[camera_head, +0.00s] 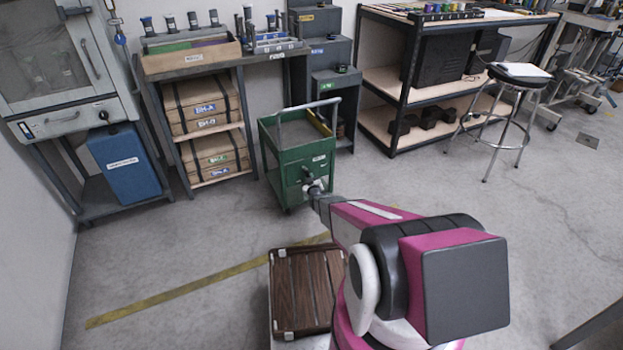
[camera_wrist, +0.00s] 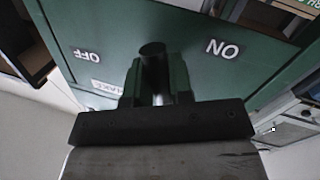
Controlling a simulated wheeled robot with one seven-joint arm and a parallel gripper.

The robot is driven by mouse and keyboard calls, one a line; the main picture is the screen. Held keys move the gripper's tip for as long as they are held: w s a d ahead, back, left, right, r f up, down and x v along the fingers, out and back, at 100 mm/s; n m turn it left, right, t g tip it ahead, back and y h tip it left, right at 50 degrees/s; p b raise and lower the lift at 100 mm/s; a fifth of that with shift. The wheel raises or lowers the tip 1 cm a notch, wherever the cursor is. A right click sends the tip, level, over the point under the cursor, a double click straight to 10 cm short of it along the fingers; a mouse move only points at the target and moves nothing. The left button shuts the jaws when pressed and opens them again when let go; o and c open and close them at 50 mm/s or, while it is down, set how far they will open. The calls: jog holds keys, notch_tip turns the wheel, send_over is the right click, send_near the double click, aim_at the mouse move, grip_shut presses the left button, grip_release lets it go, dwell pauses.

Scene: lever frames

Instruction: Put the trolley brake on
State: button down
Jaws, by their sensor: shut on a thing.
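The green trolley (camera_head: 283,158) stands on the floor at the centre of the head view, with a grey push handle on top. My gripper (camera_head: 314,187) reaches its near end panel. In the wrist view that green panel (camera_wrist: 205,75) carries an ON mark (camera_wrist: 222,48) at right and an OFF mark (camera_wrist: 88,56) at left. A dark round brake lever (camera_wrist: 152,62) lies between the two fingers of my gripper (camera_wrist: 157,88), which is shut on it. The lever is between the two marks; its pivot and exact angle are hidden by the fingers.
A brown slatted case (camera_head: 303,292) lies in front of the trolley, beside my arm. A workbench with boxes (camera_head: 212,120) stands at left of the trolley, grey cabinets (camera_head: 330,85) behind it. A stool (camera_head: 512,115) is at right. The floor right of the trolley is open.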

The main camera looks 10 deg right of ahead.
jog(key=shift+a+f+m, duration=0.1)
jog(key=shift+a+m, duration=0.15)
jog(key=shift+m, duration=0.25)
jog(key=shift+s, duration=0.1)
jog(key=c, duration=1)
grip_release()
jog(key=shift+a, duration=0.1)
